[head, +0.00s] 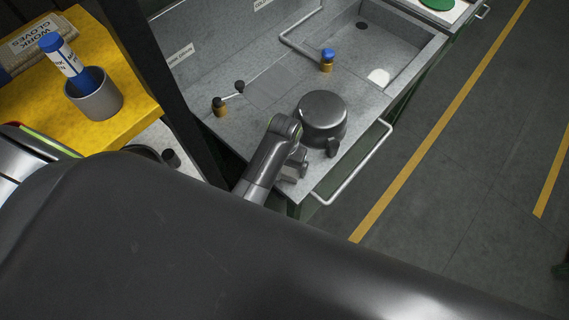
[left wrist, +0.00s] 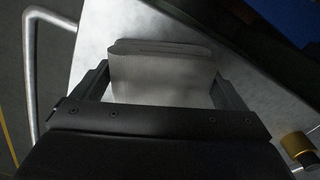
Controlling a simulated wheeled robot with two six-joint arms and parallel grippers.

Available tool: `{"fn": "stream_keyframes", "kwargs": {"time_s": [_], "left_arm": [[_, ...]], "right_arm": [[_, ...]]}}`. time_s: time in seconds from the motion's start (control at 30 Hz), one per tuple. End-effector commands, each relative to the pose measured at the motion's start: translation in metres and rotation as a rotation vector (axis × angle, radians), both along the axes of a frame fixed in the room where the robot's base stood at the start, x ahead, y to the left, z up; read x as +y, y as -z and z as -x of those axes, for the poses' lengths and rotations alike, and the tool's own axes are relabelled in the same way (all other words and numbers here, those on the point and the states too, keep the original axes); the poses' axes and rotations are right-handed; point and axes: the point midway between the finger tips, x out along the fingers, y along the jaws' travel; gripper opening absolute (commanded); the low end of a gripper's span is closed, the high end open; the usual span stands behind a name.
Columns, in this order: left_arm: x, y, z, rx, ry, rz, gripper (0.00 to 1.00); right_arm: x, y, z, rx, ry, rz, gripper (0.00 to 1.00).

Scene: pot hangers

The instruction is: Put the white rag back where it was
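The white rag (left wrist: 160,84) looks like a folded, greyish-white piece in the left wrist view. It fills the space between the two fingers of my left gripper (left wrist: 160,72), and its side edges meet them. The rag's lower part is hidden by the gripper body. In the head view my left gripper (head: 292,172) is low over the near corner of the grey sink counter (head: 262,125). The rag cannot be made out clearly there. My right gripper is not in view.
A dark rounded pot-like thing (head: 322,112) is beside my left wrist. Brass fittings (head: 219,106) stand on the counter, and a metal rail (head: 352,172) runs along its edge. A grey cup (head: 95,98) stands on the yellow surface (head: 140,100).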

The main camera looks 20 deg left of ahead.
Motion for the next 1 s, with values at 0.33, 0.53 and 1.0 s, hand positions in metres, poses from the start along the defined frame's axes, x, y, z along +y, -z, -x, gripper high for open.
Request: {"fn": "stream_keyframes", "kwargs": {"time_s": [0.33, 0.53, 1.0], "left_arm": [[0.0, -0.004, 0.0, 0.0, 0.0, 0.0, 1.0], [0.0, -0.022, -0.001, -0.003, -0.001, 0.0, 1.0], [0.0, -0.11, 0.0, -0.001, 0.001, 0.0, 1.0]], "right_arm": [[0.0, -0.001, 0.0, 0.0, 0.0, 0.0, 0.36], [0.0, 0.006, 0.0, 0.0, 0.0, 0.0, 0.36], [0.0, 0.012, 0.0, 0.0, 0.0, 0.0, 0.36]]}}
